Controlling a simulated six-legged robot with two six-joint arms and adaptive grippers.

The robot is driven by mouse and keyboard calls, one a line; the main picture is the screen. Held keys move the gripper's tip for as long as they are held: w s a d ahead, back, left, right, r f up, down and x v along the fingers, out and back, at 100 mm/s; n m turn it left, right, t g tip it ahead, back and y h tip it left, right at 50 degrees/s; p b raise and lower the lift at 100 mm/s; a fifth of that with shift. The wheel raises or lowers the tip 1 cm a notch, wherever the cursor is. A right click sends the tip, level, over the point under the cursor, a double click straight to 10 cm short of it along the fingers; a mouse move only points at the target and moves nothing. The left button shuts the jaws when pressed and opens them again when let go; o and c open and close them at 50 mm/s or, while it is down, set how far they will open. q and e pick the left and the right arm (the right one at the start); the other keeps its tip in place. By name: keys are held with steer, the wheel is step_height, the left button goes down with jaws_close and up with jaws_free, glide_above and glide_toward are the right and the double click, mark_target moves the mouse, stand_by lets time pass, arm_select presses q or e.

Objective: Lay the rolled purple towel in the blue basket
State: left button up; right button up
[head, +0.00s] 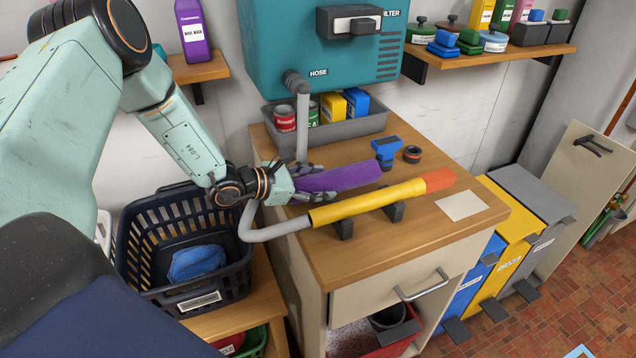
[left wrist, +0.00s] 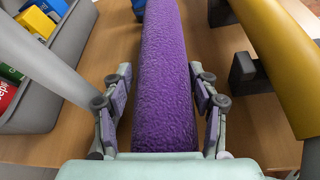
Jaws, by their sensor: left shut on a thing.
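The rolled purple towel (head: 345,176) lies along the wooden counter top, pointing away from my left arm. My left gripper (head: 318,183) is shut on its near end, with a finger on each side. In the left wrist view the towel (left wrist: 165,60) runs straight out between the fingers of the gripper (left wrist: 162,88). I cannot tell whether the towel is touching the counter. The dark blue basket (head: 188,213) stands to the left of the counter, lower down, with a blue cloth (head: 196,262) inside. My right gripper is not in view.
A yellow vacuum wand (head: 370,202) with an orange tip rests on black supports beside the towel, its grey hose curving left. A grey bin (head: 345,133) of cans and boxes stands behind.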

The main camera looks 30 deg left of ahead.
arm_select(q)
steer(key=shift+s+f, duration=0.1)
steer(key=shift+f, duration=0.05)
steer(key=o, duration=1.5)
steer(key=shift+o, duration=0.2)
